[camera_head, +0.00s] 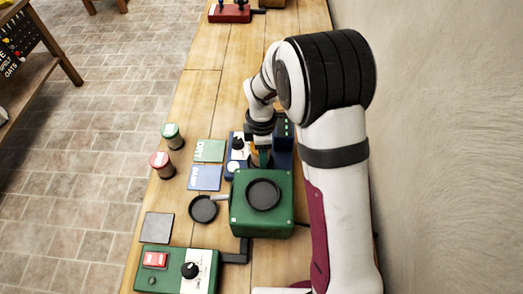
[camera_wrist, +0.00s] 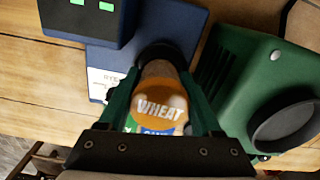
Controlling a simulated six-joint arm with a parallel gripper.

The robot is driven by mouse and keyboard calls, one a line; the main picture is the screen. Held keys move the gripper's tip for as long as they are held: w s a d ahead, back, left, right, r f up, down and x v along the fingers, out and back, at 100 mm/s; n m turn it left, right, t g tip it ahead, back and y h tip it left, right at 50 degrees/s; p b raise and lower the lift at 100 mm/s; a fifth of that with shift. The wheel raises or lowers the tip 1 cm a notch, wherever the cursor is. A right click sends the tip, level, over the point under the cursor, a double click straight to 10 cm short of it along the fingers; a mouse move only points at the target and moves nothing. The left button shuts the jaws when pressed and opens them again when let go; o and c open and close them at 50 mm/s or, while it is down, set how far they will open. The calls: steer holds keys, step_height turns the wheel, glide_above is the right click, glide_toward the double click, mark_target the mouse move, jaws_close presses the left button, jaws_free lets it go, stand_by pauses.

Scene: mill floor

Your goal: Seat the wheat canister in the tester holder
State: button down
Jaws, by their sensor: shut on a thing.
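The wheat canister (camera_wrist: 162,108) has an orange lid reading WHEAT and sits between the green fingers of my gripper (camera_wrist: 160,88), which is shut on it. The gripper (camera_head: 261,157) shows in the head view between the blue tester and the green box; the canister is mostly hidden there. The blue tester (camera_wrist: 112,58) has green displays. A dark round part (camera_wrist: 156,52), perhaps the holder, shows just beyond the canister. I cannot tell whether the canister is above it or inside it. The tester also shows in the head view (camera_head: 283,160).
A green box (camera_head: 240,222) with a black dish (camera_head: 262,194) stands close to the gripper. Green-lidded (camera_head: 172,136) and red-lidded (camera_head: 162,165) canisters stand left, near the bench edge. A black pan (camera_head: 203,209) and a green switch unit (camera_head: 178,272) are nearer. The far bench has free room.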

steer(key=shift+f, duration=0.55)
steer(key=shift+c, duration=1.8)
jaws_free()
steer(key=shift+r, duration=5.5)
steer(key=s+d+r+m, duration=0.2)
steer(key=s+m, duration=0.6)
steer(key=s+d+r+m+y, duration=0.1)
steer(key=s+d+r+m, duration=0.1)
steer(key=s+m, duration=0.6)
steer(key=s+d+r+m, duration=0.2)
steer(key=s+d+m, duration=0.2)
steer(key=s+m, duration=0.5)
steer(key=shift+d+y, duration=0.15)
steer(key=shift+y, duration=0.25)
